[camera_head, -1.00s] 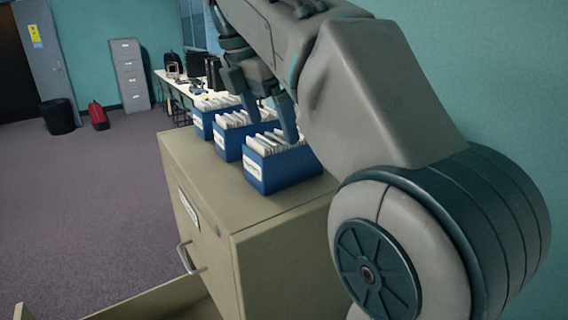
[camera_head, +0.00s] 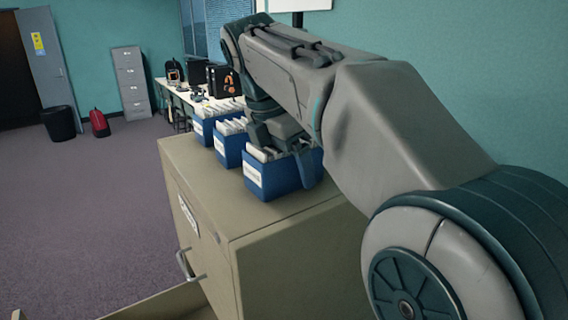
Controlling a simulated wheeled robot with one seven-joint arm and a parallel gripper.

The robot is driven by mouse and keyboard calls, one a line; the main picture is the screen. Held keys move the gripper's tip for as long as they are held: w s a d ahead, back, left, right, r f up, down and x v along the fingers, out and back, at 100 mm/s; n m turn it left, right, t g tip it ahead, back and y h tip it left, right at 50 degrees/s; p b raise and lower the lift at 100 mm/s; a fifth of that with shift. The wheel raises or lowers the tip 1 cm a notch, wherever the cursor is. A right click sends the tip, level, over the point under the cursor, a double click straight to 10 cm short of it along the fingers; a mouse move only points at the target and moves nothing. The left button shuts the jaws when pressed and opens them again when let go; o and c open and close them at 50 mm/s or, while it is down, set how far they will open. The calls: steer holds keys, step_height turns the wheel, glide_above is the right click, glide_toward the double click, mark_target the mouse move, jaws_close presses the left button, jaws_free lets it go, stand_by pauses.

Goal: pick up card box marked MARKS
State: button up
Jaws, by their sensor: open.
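Three blue card boxes full of white cards stand in a row on the cabinet top: the nearest box (camera_head: 270,182), the middle box (camera_head: 226,155) and the far box (camera_head: 203,132). Each has a pale label on its front, too small to read, so I cannot tell which is marked MARKS. My gripper (camera_head: 282,160) is open and low over the nearest box. One finger shows in front of that box's right part; the other is near its far left side. I cannot tell whether either finger touches it. My gripper hides part of its cards.
The boxes stand on a beige filing cabinet (camera_head: 205,195) with an open drawer (camera_head: 165,304) low at its front. Behind is a white table (camera_head: 172,94) with electronics. A black bin (camera_head: 59,122) and a red bag (camera_head: 99,123) stand on the open floor.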

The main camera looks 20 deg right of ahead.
steer(key=c, duration=1.3)
steer(key=shift+r, duration=0.1)
